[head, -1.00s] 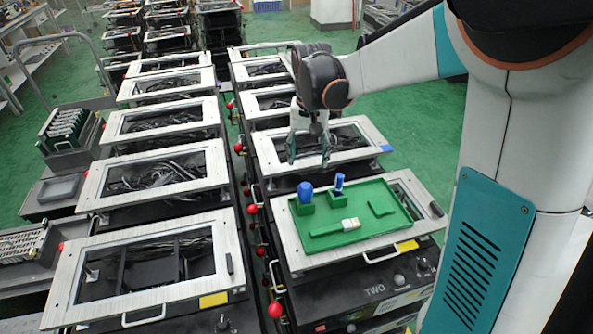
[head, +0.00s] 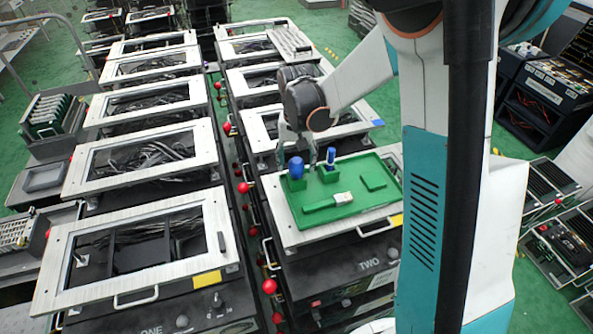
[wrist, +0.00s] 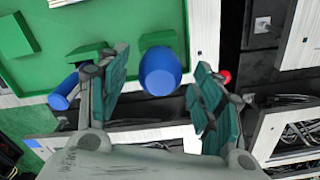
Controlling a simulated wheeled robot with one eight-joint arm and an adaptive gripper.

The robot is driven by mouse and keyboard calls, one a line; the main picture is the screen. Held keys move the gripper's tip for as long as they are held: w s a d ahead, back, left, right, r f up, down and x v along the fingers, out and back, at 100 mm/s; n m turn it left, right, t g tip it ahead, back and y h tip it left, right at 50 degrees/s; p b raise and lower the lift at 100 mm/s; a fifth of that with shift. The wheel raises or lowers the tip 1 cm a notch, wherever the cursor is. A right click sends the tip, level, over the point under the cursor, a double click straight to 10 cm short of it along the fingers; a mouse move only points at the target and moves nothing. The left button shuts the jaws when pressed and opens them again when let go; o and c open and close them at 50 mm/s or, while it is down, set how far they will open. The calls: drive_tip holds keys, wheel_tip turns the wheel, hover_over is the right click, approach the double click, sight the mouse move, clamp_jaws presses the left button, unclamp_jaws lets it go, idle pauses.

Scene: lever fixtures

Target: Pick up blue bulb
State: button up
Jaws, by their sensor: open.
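The blue bulb (head: 296,168) is a rounded blue piece standing upright in a green holder at the left of the green tray (head: 362,212). In the wrist view the blue bulb (wrist: 160,72) shows between the two fingers, with visible gaps on both sides. My gripper (head: 297,154) is open, with its fingers just above and around the bulb's top in the head view. The wrist view shows my gripper (wrist: 158,80) with teal finger pads spread apart. I cannot tell how far down the fingers reach along the bulb.
A slimmer blue piece (head: 330,156) stands in another green holder close to the right of the bulb; it also shows beside the left finger in the wrist view (wrist: 64,93). A white piece (head: 343,197) lies in a green block nearer the front. Framed panels surround the tray.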

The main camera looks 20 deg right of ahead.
wheel_tip(320, 180, down, 2)
drive_tip(key=shift+f, duration=0.1)
drive_tip(key=c, duration=1.1)
drive_tip(key=shift+o, duration=0.2)
wheel_tip(320, 180, up, 20)
drive_tip(key=p, duration=0.3)
drive_tip(key=shift+p, duration=0.35)
